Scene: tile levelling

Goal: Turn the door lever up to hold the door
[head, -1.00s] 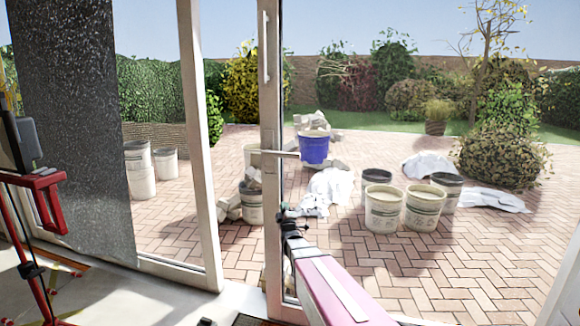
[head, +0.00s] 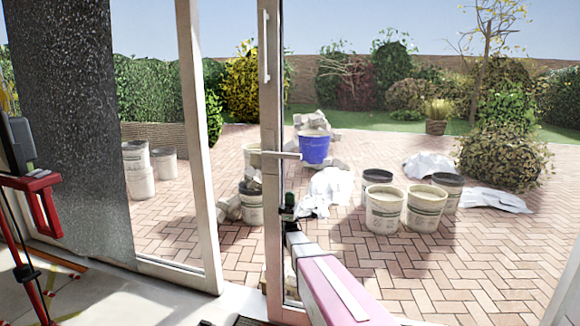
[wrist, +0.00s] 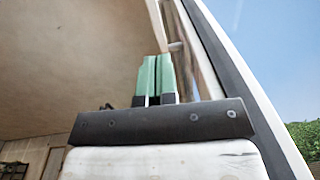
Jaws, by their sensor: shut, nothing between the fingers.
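The door lever (head: 276,153) is a pale bar that lies about level across the door's upright frame (head: 271,100). My gripper (head: 289,198) is below the lever, close to the frame's right side, with a gap between them in the head view. In the wrist view, its two green fingers (wrist: 155,75) stand side by side, closed together and empty, pointing up. A short pale piece just beyond the fingertips (wrist: 175,46) looks like part of the lever. I cannot tell whether the fingers touch it.
A vertical pull bar (head: 266,47) is higher on the same frame. Outside, several buckets (head: 384,208) and a blue bucket (head: 315,147) stand on brick paving. A dark speckled panel (head: 70,130) and a red stand (head: 40,200) are at the left.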

